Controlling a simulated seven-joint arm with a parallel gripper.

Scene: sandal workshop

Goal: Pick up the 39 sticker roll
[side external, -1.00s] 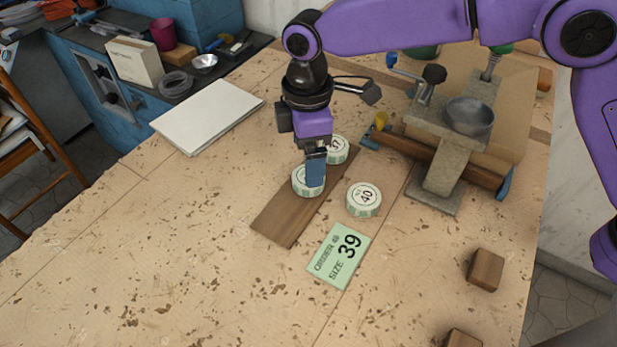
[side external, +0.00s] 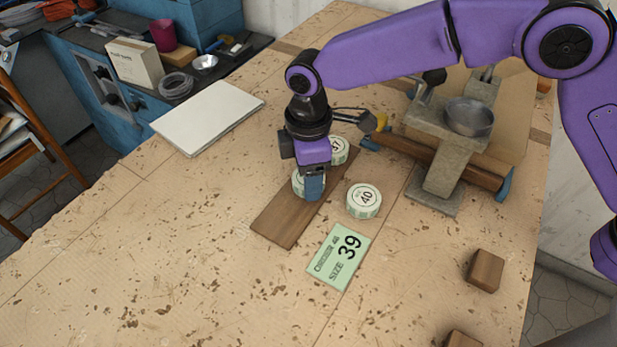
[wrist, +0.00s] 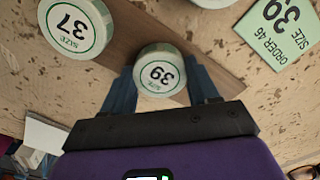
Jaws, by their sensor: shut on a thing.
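The 39 sticker roll (wrist: 160,73) is a round white roll with a green-ringed label reading "SIZE 39". In the wrist view it sits between the two blue fingers of my gripper (wrist: 161,88), which is shut on it. In the side view my gripper (side external: 309,187) reaches down over the brown wooden board (side external: 285,221), and the roll (side external: 297,184) is partly hidden behind a finger. The roll is at or close to the board; I cannot tell whether it touches. A green card (side external: 339,256) reading "ORDER 46 SIZE 39" lies in front of the board.
The 37 roll (wrist: 76,27) stands just behind my gripper, and the 40 roll (side external: 364,200) to its right. A stone-and-metal stand with a bowl (side external: 469,116) is at the right. White sheets (side external: 207,117) lie at the back left. The front left table is clear.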

